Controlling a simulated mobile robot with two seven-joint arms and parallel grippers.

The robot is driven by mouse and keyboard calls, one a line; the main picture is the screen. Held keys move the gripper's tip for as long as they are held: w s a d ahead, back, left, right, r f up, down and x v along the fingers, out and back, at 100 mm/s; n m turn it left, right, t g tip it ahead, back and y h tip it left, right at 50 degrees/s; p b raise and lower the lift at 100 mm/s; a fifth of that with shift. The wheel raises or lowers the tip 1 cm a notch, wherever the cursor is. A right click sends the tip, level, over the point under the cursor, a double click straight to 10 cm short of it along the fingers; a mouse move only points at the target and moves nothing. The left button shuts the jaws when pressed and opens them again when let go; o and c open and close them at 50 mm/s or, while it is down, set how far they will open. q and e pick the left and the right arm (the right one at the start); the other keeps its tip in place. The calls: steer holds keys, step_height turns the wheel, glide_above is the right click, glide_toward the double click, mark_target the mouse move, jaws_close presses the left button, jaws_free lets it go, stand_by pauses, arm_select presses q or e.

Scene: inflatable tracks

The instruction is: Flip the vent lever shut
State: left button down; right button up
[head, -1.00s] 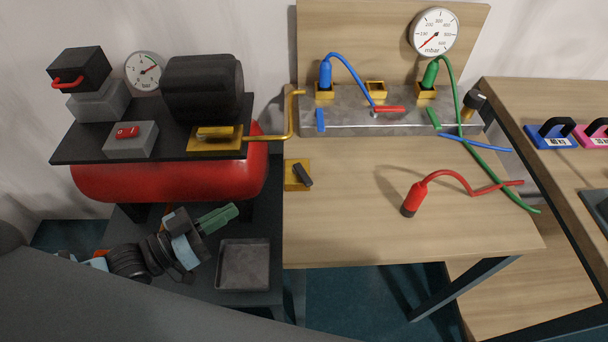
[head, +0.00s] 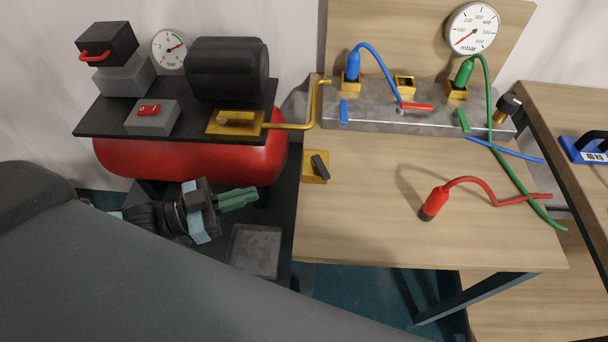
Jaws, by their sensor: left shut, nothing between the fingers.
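Several levers are in view; I cannot tell by a label which is the vent lever. A dark lever (head: 320,167) sits tilted on a yellow plate (head: 311,177) at the table's left edge. On the grey manifold (head: 385,118), a red lever (head: 418,107) lies along its length, while a blue lever (head: 343,111) and a green lever (head: 462,120) lie across it. A yellow valve (head: 235,122) with a handle is on the compressor top. My left gripper (head: 252,194) is shut and empty, below the red tank, left of the yellow plate and touching no lever. My right gripper is out of view.
A red compressor tank (head: 190,160) stands at left, above a dark tray (head: 254,250). A loose red plug (head: 434,203) with its hose lies on the wooden table (head: 370,235). Blue and green hoses rise from the manifold. The table's front left is clear.

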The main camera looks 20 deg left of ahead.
mark_target(319, 173)
arm_select(q)
steer(key=x, duration=1.1)
steer(key=shift+w+d+p, duration=0.15)
steer(key=shift+w+p, duration=0.05)
steer(key=shift+p, duration=0.15)
steer(key=shift+w+d, duration=0.3)
steer(key=shift+d, duration=0.1)
